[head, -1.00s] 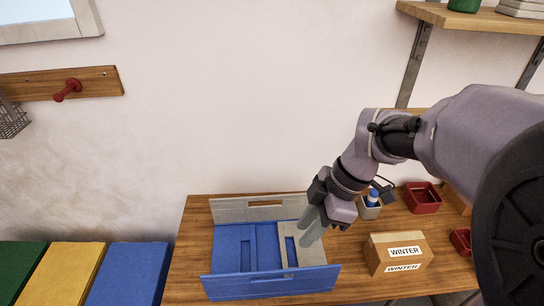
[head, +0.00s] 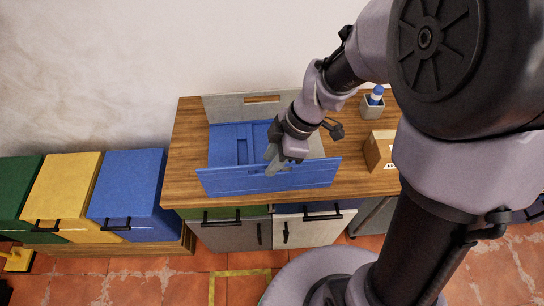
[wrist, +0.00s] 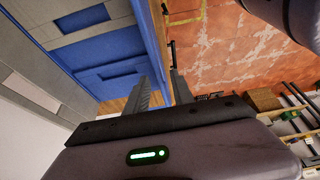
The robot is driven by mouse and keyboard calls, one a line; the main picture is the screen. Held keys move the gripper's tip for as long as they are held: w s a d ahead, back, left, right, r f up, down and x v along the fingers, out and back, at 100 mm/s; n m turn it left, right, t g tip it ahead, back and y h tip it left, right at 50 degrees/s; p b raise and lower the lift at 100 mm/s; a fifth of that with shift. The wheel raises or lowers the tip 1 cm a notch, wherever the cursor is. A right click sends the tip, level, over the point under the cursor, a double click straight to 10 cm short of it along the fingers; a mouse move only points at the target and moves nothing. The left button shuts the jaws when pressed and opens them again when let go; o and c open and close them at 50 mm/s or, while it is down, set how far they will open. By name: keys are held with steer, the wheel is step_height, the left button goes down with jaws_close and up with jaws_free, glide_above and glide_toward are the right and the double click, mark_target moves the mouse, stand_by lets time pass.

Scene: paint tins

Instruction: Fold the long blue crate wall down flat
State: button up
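The crate lies on the wooden table. Its long blue wall (head: 300,177) stands up along the front edge and shows nearly edge-on in the wrist view (wrist: 147,35). The long grey wall (head: 225,107) stands at the back. Between them, a blue panel (head: 225,149) lies flat at the left and a grey panel (head: 316,146) at the right, partly hidden by my arm. My gripper (head: 271,160) points down at the top of the long blue wall near its middle. In the wrist view my fingers (wrist: 158,92) are apart, with the wall's line running toward the gap; contact is unclear.
A cardboard box (head: 379,150) and a grey tub with a blue-capped bottle (head: 373,107) stand right of the crate. Blue, yellow and green cabinets stand left of the table. Table left of the crate (head: 188,145) is bare.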

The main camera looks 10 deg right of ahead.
jaws_close()
steer(key=shift+r, duration=0.1)
stand_by(1.2)
